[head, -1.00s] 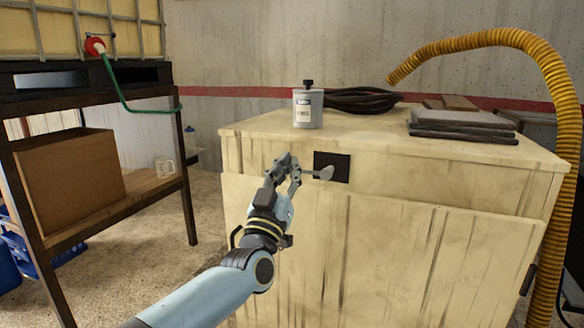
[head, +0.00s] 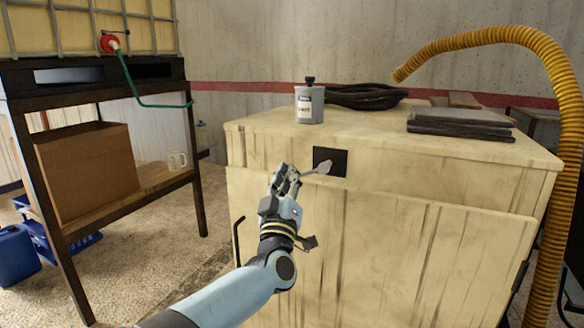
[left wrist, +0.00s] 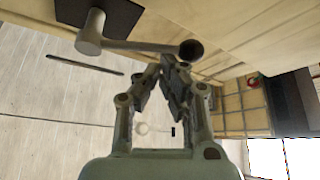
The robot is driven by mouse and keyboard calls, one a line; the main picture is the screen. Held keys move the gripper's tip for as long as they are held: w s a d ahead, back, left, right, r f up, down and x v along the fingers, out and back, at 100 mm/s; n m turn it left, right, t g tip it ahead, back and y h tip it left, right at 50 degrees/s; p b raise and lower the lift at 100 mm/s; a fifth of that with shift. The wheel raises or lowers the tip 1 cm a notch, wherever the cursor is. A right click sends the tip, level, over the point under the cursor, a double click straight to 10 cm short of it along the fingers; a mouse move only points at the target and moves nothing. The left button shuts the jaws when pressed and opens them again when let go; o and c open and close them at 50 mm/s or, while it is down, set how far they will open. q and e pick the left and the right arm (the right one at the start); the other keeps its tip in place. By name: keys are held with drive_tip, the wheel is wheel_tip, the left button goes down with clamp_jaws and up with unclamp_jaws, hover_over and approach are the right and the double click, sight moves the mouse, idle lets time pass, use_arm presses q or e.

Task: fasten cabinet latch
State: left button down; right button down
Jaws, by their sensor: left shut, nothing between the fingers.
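The cabinet latch is a grey lever (head: 320,168) on a black square plate (head: 334,158), high on the front of the cream wooden cabinet (head: 400,240). In the head view the lever points left and slightly down. My left gripper (head: 290,170) is shut and empty just left of the lever's free end. In the left wrist view the lever (left wrist: 140,46) crosses above my fingertips (left wrist: 167,62), its dark rounded end very close to them. I cannot tell whether they touch. My right gripper is not in view.
A grey canister (head: 309,106), a coiled black hose (head: 362,95) and dark flat panels (head: 462,121) lie on the cabinet top. A yellow corrugated hose (head: 560,100) arches down at the right. A shelf with a cardboard box (head: 85,170) stands left, with open floor between.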

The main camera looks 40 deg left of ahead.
use_arm(q)
drive_tip(key=d+f+n+g+p, duration=0.1)
drive_tip(key=n+g, duration=0.1)
drive_tip(key=n, duration=0.1)
drive_tip(key=f+n+g+y+p, duration=0.1)
drive_tip(key=n, duration=0.3)
drive_tip(key=d+f+n+g+y+p, duration=0.1)
drive_tip(key=f+n+g, duration=0.1)
drive_tip(key=n, duration=0.1)
drive_tip(key=shift+w+d+n+g, duration=0.3)
drive_tip(key=shift+w+d, duration=0.05)
drive_tip(key=n+p, duration=0.1)
drive_tip(key=d+n+g+h+p, duration=0.1)
drive_tip(key=n, duration=0.1)
drive_tip(key=shift+w+d+f, duration=0.2)
drive_tip(key=shift+d+f, duration=0.1)
drive_tip(key=shift+f, duration=0.1)
drive_tip(key=shift+d+f+n+g+p, duration=0.2)
drive_tip(key=shift+n+g+p, duration=0.1)
drive_tip(key=shift+n, duration=0.1)
